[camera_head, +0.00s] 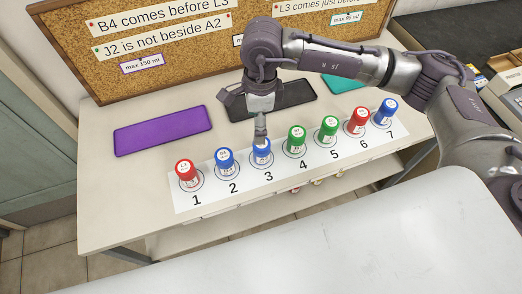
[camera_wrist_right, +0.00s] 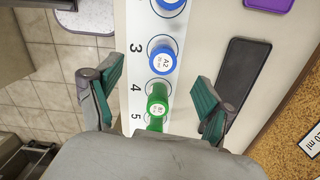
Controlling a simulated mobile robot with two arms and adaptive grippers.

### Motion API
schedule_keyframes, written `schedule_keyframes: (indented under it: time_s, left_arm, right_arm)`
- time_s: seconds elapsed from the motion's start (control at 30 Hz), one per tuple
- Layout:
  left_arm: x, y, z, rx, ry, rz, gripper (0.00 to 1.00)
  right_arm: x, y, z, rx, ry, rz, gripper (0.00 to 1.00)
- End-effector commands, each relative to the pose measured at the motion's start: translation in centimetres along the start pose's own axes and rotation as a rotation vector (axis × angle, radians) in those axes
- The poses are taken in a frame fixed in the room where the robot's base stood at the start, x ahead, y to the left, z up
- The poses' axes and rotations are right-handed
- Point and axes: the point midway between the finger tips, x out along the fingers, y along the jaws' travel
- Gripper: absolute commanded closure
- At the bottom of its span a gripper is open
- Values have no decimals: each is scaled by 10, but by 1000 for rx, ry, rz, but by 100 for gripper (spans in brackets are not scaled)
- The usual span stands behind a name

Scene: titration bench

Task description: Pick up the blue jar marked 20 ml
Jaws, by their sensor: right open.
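Three blue-capped jars stand on the numbered strip: one at 2 (camera_head: 225,160), one at 3 (camera_head: 261,152) and one at 7 (camera_head: 385,111). The jar at 3 shows in the right wrist view as a blue jar with a white label (camera_wrist_right: 162,60) reading A2; its small ml marking is too small to read surely. My right gripper (camera_head: 261,130) points down over the jar at 3. In the wrist view its green-padded fingers (camera_wrist_right: 157,80) are wide apart and empty, with the jar between and slightly beyond the fingertips. My left gripper is not in view.
A red jar (camera_head: 186,173) stands at 1, green jars at 4 (camera_head: 296,140) and 5 (camera_head: 328,129), and a red jar (camera_head: 358,121) at 6. Purple (camera_head: 163,131), black (camera_head: 290,95) and teal (camera_head: 343,82) mats lie behind. A corkboard (camera_head: 180,45) stands at the back.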

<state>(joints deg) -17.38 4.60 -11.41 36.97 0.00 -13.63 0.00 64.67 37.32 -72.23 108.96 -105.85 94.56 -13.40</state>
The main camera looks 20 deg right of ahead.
Motion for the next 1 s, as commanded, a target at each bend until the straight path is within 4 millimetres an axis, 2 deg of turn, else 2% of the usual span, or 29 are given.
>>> schedule_keyframes:
  time_s: [0.07, 0.17, 0.5, 0.77, 0.9, 1.0]
  left_arm:
    - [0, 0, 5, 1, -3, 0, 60]
    - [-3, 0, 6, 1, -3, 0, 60]
    - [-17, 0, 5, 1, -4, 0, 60]
    - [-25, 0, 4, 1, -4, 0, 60]
    - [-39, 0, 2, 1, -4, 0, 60]
    - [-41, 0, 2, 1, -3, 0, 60]
  right_arm:
    - [-3, -8, -13, 8, 56, -24, 19]
    - [6, -10, -18, 11, 76, -29, 19]
    - [68, -11, -21, 9, 71, -26, 19]
    - [87, -11, -21, 8, 69, -26, 19]
    - [107, -11, -20, 8, 70, -26, 19]
    - [123, -12, -21, 9, 69, -26, 19]
